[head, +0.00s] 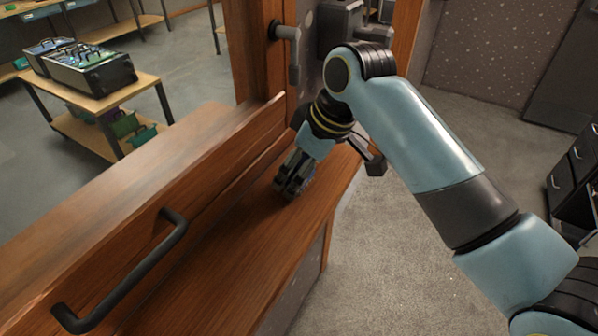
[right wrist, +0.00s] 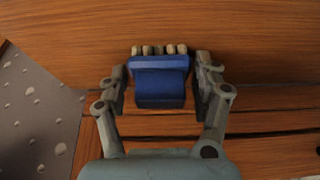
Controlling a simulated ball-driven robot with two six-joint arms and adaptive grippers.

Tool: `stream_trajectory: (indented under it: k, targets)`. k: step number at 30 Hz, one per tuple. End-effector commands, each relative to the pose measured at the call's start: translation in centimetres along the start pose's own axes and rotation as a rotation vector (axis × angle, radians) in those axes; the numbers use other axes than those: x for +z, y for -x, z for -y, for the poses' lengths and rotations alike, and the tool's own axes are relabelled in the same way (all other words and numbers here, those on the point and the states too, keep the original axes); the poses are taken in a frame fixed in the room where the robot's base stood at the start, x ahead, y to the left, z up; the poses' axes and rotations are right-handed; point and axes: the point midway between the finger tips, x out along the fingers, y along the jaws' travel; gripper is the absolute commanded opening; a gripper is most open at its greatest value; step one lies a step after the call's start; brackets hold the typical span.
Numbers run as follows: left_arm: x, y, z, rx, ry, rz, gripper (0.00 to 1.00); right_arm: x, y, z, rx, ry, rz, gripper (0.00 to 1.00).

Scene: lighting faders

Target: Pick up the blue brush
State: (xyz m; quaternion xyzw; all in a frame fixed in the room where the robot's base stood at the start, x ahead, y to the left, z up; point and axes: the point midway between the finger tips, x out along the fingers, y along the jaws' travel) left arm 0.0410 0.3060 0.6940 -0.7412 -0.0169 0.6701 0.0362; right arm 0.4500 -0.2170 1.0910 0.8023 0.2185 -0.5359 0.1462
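The blue brush (right wrist: 160,82) shows in the right wrist view, with a row of pale bristle tufts along its far edge. It is between the two fingers of my right gripper (right wrist: 160,88), over the wooden counter. The fingers stand on either side of it; the left finger looks very close to its side, and I cannot tell whether both touch it. In the head view my right gripper (head: 292,186) is low at the counter and mostly hides the brush. My left gripper is in neither view.
The wooden counter (head: 235,245) has a raised wooden panel with a dark handle (head: 125,270) along its left side. A wooden post with a door handle (head: 287,35) stands behind the gripper. A dark drawer unit (head: 575,175) is at the right.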

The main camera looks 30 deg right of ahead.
Motion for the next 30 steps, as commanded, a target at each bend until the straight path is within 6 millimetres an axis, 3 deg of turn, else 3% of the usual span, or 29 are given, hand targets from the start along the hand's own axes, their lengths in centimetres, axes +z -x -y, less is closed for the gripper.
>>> stream_trajectory:
  k: [1, 9, 20, 28, 30]
  targets:
    - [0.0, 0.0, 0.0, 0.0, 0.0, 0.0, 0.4, 0.0, 0.0, 0.0, 0.0, 0.0, 0.0, 0.57]
    - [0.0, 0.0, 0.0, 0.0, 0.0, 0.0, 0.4, 0.0, 0.0, 0.0, 0.0, 0.0, 0.0, 0.22]
    - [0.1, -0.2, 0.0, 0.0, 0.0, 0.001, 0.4, -0.3, 0.5, 0.0, 0.001, 0.0, -0.002, 0.22]
    - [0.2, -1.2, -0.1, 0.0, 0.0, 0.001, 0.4, -1.7, 3.8, -0.1, 0.003, 0.002, -0.006, 0.22]
    - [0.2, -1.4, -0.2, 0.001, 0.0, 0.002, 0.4, -0.3, 5.1, -0.7, 0.008, 0.003, 0.001, 0.22]
